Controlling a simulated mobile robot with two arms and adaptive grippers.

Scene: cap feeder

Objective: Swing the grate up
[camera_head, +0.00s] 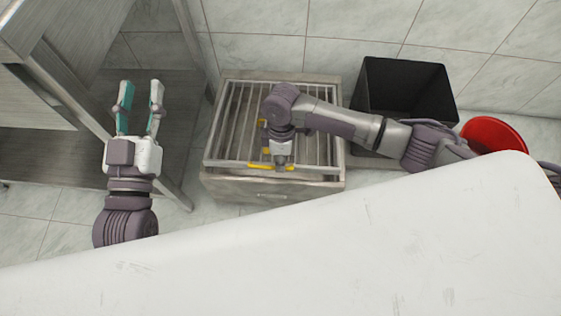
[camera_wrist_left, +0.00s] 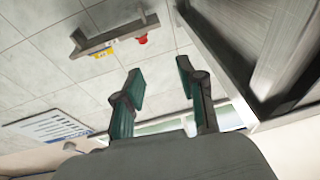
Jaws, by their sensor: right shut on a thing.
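The grate (camera_head: 310,150) is a set of metal bars over a box-like metal frame on the floor in the middle of the head view. It looks to lie flat on the frame. A yellow strip (camera_head: 262,166) marks its front bar. My right gripper (camera_head: 281,167) is over the front part of the grate and shut at the yellow strip; the wrist partly hides the fingers. My left gripper (camera_head: 138,103) is open and empty, left of the grate, near the metal shelf. Its open fingers also show in the left wrist view (camera_wrist_left: 160,88).
A black bin (camera_head: 405,88) stands right of the grate, with a red round container (camera_head: 493,135) beyond it. A metal shelf unit (camera_head: 50,100) is at the left. A wall bracket with a red button (camera_wrist_left: 142,40) shows in the left wrist view.

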